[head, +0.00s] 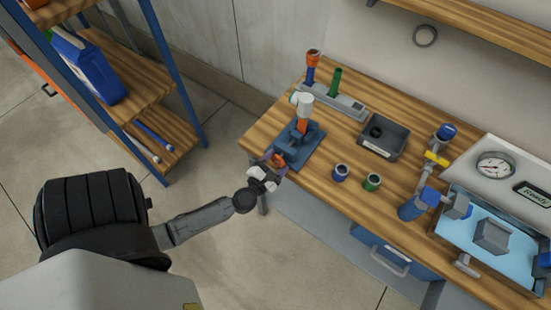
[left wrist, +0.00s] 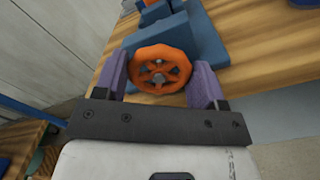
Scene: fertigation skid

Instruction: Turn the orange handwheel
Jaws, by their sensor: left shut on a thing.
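The orange handwheel (left wrist: 160,69) is a spoked wheel on the front of a blue vise-like stand, and it fills the middle of the left wrist view. In the head view the handwheel (head: 278,160) shows small at the bench's left front edge. My left gripper (head: 271,170) is there, its two purple fingers on either side of the wheel rim. In the left wrist view the gripper (left wrist: 160,85) is shut on the handwheel. The blue stand (head: 304,142) holds an orange and white upright part (head: 302,112). My right gripper is not in view.
Behind the stand is a grey rack (head: 345,104) with an orange-topped and a green piece. A shelf unit (head: 168,88) is at the left.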

